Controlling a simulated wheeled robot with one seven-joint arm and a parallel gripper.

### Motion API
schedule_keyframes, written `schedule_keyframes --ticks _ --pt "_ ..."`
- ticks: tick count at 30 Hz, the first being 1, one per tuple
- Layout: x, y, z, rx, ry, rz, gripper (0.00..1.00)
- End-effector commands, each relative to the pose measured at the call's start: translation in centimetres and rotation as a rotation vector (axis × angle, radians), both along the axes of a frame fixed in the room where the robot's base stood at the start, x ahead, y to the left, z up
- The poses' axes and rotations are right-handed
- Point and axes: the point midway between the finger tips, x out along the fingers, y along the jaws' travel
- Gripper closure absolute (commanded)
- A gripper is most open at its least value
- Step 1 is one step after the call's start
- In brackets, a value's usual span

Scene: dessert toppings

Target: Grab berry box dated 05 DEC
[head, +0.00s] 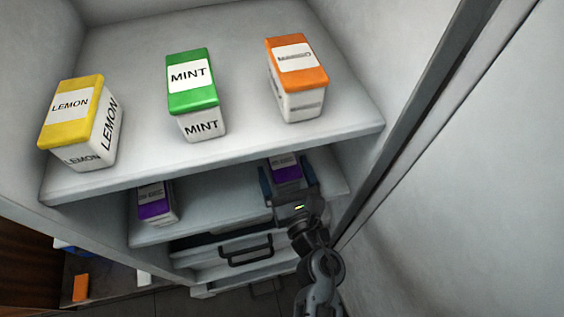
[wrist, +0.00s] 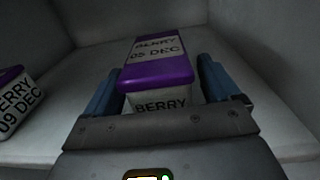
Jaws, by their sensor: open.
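The berry box dated 05 DEC (wrist: 160,72) has a purple lid and a white body, and its label reads BERRY 05 DEC in the wrist view. It stands on the lower shelf at the right in the head view (head: 286,172). My gripper (wrist: 158,88) is open, with one blue finger on each side of this box; I cannot tell whether they touch it. It also shows in the head view (head: 289,182). Another purple-lidded berry box (wrist: 18,100), reading 09 DEC, stands to the left; in the head view it is on the same shelf (head: 155,202).
On the upper shelf (head: 240,140) stand a yellow lemon box (head: 78,122), a green mint box (head: 194,95) and an orange-lidded box (head: 297,78). This shelf overhangs the lower one. A cabinet wall rises close on the right. Drawers with dark handles (head: 246,252) sit below.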

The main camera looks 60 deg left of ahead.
Motion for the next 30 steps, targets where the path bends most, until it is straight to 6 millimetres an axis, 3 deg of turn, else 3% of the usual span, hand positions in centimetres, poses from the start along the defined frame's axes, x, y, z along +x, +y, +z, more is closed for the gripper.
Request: schedule_keyframes --ticks 6,14,30 --pt "0.6 2.3 0.0 0.000 0.001 -0.001 0.11" --pt "0.6 2.4 0.0 0.000 0.001 -0.002 0.11" --pt "0.6 2.4 0.0 0.000 0.001 -0.001 0.62"
